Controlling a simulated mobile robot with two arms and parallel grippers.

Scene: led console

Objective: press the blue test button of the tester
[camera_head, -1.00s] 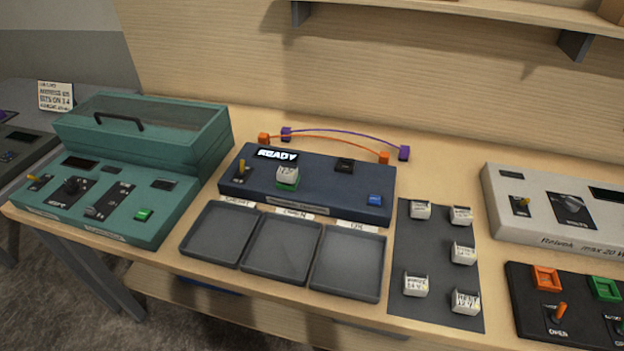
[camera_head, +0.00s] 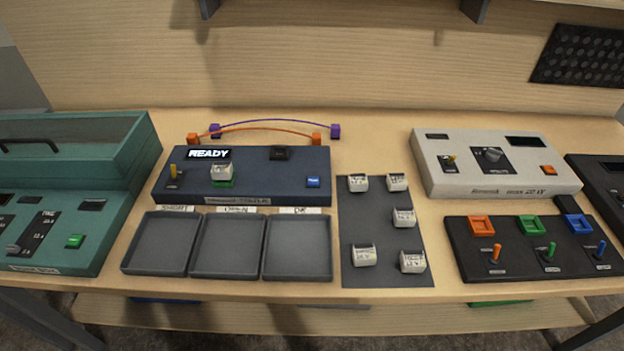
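The tester (camera_head: 255,187) is a dark blue box on the table, left of the middle in the head view. Its display (camera_head: 209,154) reads READY. The blue test button (camera_head: 313,182) is at the right of its top face. A white labelled block (camera_head: 222,172) sits on a green socket (camera_head: 223,183) on the tester. A yellow toggle switch (camera_head: 174,172) is at its left, and a small black part (camera_head: 280,153) is at its back. Neither of my grippers is in view.
Three empty grey trays (camera_head: 228,275) lie in front of the tester. A dark mat (camera_head: 383,231) with several white blocks is to their right. A grey-white console (camera_head: 465,181) and a black switch panel (camera_head: 467,262) stand right. A teal machine (camera_head: 125,150) stands left. Two cables arch behind the tester.

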